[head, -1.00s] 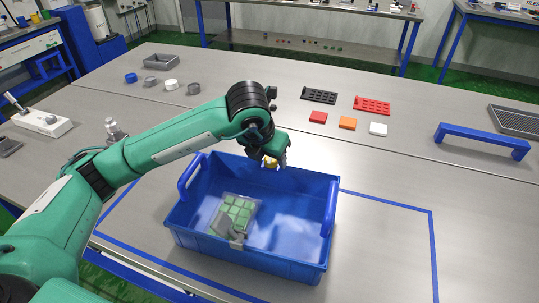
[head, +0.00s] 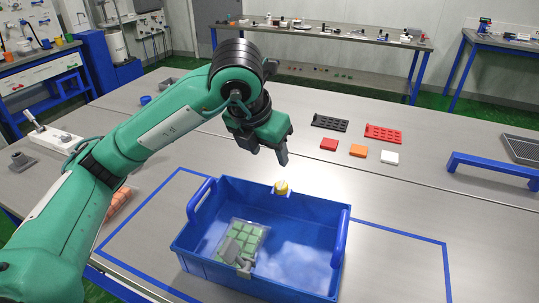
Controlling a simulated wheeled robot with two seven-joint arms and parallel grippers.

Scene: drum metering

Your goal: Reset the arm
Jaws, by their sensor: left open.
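My left arm comes in from the left, and my left gripper (head: 268,150) is raised above the back edge of the blue crate (head: 262,282). Its fingers point down and are open, with nothing seen between them. The crate stands on the grey table inside a blue taped outline. A clear pack of green squares (head: 243,238) lies in the crate, with a grey part (head: 238,255) at its front edge. A small yellow piece (head: 281,187) sits at the crate's back rim, below the gripper and apart from it. My right gripper is not in view.
Behind the crate lie a black tray (head: 330,123), a red tray (head: 384,133), and red (head: 329,144), orange (head: 358,151) and white (head: 390,157) blocks. A blue handle bar (head: 495,168) stands at the right.

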